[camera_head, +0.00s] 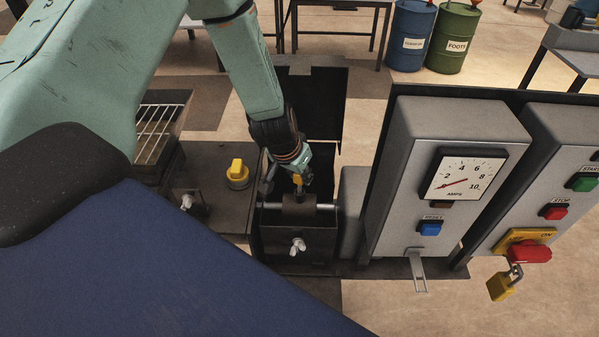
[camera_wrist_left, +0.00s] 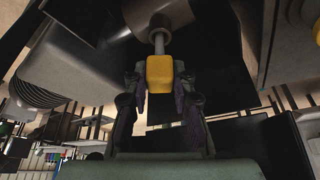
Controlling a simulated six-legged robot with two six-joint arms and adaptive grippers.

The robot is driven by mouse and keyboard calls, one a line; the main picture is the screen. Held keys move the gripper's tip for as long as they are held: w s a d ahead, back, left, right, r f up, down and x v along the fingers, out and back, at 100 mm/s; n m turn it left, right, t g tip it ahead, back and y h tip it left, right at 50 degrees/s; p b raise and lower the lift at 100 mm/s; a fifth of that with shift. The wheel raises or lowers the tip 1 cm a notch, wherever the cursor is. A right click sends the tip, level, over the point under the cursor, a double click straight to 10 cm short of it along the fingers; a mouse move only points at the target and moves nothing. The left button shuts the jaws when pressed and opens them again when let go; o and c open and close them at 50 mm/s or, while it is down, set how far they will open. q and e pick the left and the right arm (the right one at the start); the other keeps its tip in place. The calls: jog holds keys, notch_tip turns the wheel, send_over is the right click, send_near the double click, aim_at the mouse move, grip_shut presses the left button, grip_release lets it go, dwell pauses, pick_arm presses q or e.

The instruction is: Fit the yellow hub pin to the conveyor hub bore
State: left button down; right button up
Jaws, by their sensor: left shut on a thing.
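The yellow hub pin shows in the wrist view as a yellow block (camera_wrist_left: 159,72) with a grey metal shank (camera_wrist_left: 159,40). My left gripper (camera_wrist_left: 160,88) is shut on the yellow block, one dark finger on each side. The shank points at a dark rounded hub (camera_wrist_left: 165,12) at the top of that view; whether its tip is inside the bore I cannot tell. In the head view my left gripper (camera_head: 297,178) is just above the hub (camera_head: 299,208) on its crosswise metal shaft, with a bit of yellow between the fingers. My right gripper is not in view.
A black housing (camera_head: 298,240) with a wing nut surrounds the hub below. A yellow knob (camera_head: 237,174) sits on the dark plate to its left. A grey gauge cabinet (camera_head: 440,165) stands close on the right, with a second button cabinet (camera_head: 560,165) beyond. Barrels (camera_head: 411,35) stand behind.

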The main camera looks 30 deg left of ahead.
pick_arm(q)
jog(key=shift+f, duration=0.15)
dwell(0.3)
jog(key=shift+f+b, duration=0.4)
jog(key=shift+f, duration=0.15)
jog(key=shift+w, duration=0.1)
jog(key=c, duration=1)
grip_release()
jog(key=shift+c, duration=0.2)
jog(key=shift+r, duration=0.15)
jog(key=v, duration=1.2)
